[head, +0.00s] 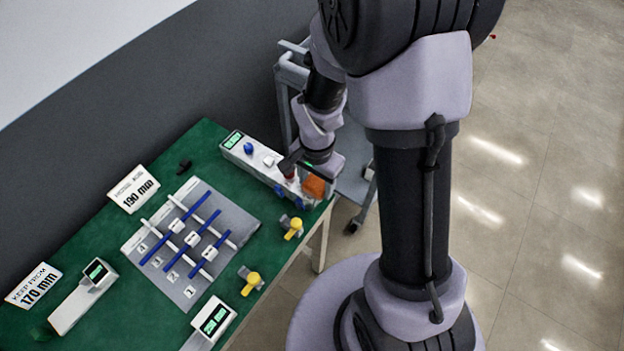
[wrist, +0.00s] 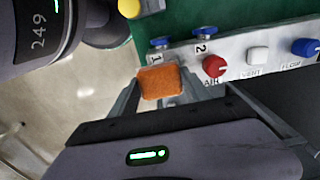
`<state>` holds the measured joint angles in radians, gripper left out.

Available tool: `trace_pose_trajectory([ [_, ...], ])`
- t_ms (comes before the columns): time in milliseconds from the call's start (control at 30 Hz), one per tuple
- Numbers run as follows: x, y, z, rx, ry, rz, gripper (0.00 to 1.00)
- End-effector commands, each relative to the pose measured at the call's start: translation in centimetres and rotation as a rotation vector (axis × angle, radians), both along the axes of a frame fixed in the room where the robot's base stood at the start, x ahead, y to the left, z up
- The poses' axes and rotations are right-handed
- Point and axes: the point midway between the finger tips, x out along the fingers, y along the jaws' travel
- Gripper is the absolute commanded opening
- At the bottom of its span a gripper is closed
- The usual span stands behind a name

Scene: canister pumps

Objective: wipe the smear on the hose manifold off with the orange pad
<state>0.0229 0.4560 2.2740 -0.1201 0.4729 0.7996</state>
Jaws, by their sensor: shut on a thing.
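My gripper (head: 306,176) is shut on the orange pad (wrist: 160,82), which also shows in the head view (head: 314,187). The pad is at the near end of a long white panel (head: 254,163) with knobs; I cannot tell whether it touches it. In the wrist view the panel (wrist: 232,62) shows blue knobs marked 1 and 2, a red AIR knob (wrist: 214,66), a white VENT button and a blue FLOW knob. I cannot tell which is the manifold. I can make out no smear.
Two yellow-knobbed fittings (head: 292,228) (head: 250,282) stand along the green table's (head: 98,237) right edge. White signs (head: 133,189) (head: 33,287), a small black item (head: 183,166) and display units (head: 212,320) stand around the plate. A grey cart (head: 352,178) is behind my arm.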

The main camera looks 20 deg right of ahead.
Motion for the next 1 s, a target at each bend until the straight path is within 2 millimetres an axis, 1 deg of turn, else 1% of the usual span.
trace_pose_trajectory([
  [267, 0.0, 0.1, -0.1, -0.001, 0.006, 0.000, 0.23],
  [633, 1.8, 1.4, 0.1, 0.000, 0.004, 0.000, 0.23],
  [867, 1.7, 1.3, 0.1, 0.000, 0.004, 0.000, 0.23],
  [1000, 1.4, 1.0, 0.0, 0.000, 0.004, -0.001, 0.23],
])
